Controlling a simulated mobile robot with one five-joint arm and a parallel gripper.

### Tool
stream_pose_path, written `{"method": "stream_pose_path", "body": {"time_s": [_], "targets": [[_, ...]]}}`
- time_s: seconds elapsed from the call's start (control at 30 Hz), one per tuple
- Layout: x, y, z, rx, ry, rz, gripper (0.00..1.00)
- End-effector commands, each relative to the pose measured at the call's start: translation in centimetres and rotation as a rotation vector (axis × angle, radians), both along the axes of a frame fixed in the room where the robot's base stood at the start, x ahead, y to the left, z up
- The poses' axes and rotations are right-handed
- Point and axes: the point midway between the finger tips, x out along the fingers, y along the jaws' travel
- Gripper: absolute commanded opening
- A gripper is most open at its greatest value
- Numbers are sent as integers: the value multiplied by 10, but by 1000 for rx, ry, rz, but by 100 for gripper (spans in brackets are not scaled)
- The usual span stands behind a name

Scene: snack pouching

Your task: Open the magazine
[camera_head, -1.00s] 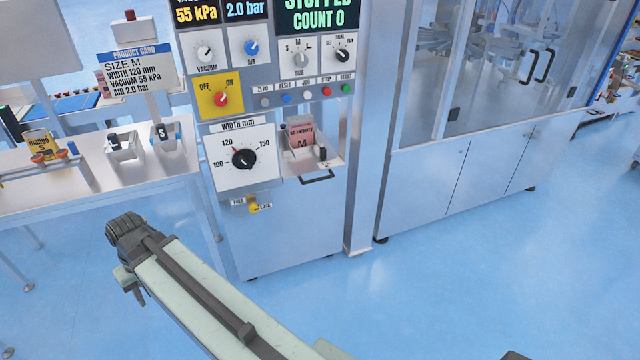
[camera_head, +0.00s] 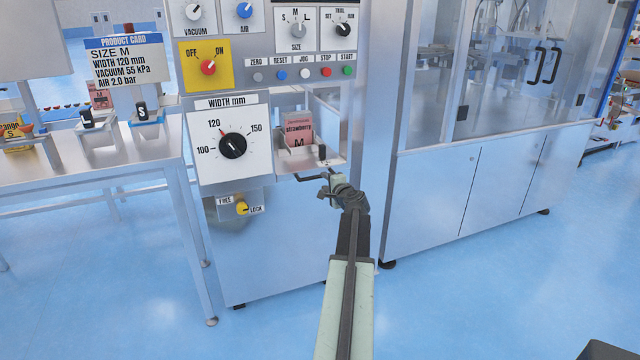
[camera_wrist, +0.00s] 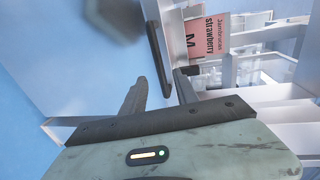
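The magazine (camera_head: 333,158) is a metal tray on the front of the machine. It holds a pink strawberry pouch marked M (camera_head: 299,130), which also shows in the wrist view (camera_wrist: 208,38). Its black bar handle (camera_head: 308,178) sticks out at the front and shows in the wrist view (camera_wrist: 158,50). My gripper (camera_head: 328,184) is at the right end of the handle. In the wrist view my gripper (camera_wrist: 161,84) has its two dark fingers apart, with the near end of the handle in line with the gap. I cannot tell whether the fingers touch the handle.
The width dial (camera_head: 233,146) and the yellow FREE/LOCK knob (camera_head: 242,208) are left of the magazine. A metal post (camera_head: 378,130) stands close on the right. A side table (camera_head: 90,165) stands at the left.

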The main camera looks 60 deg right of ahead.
Motion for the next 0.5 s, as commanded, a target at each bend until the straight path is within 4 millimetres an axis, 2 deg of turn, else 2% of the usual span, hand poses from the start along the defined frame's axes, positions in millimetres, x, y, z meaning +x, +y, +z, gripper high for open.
{"method": "stream_pose_path", "body": {"time_s": [0.17,0.4,0.5], "targets": [[14,-11,-4,0,3,2,36],[50,-38,-14,-1,3,4,36],[59,-44,-16,-1,3,4,36]]}}
